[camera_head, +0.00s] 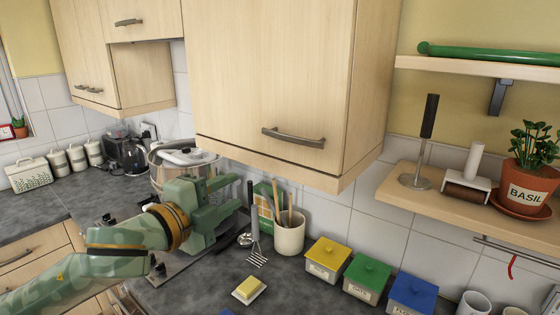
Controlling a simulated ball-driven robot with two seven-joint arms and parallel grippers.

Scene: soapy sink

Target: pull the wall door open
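The large pale wood wall door (270,70) fills the upper middle of the head view and looks closed. Its dark bar handle (293,136) runs across near the lower right corner of the door. My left gripper (232,200) is green and sits below and to the left of the handle, apart from it, in front of the counter's back wall. Its two fingers point right with a gap between them, and I see nothing held. My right gripper is not in view.
A steel pot (170,160) stands behind my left gripper. A utensil crock (289,236), a masher (257,256) and yellow (327,258), green (367,278) and blue (412,294) canisters line the counter. A shelf (400,190) with a basil pot (530,185) is right of the cabinet.

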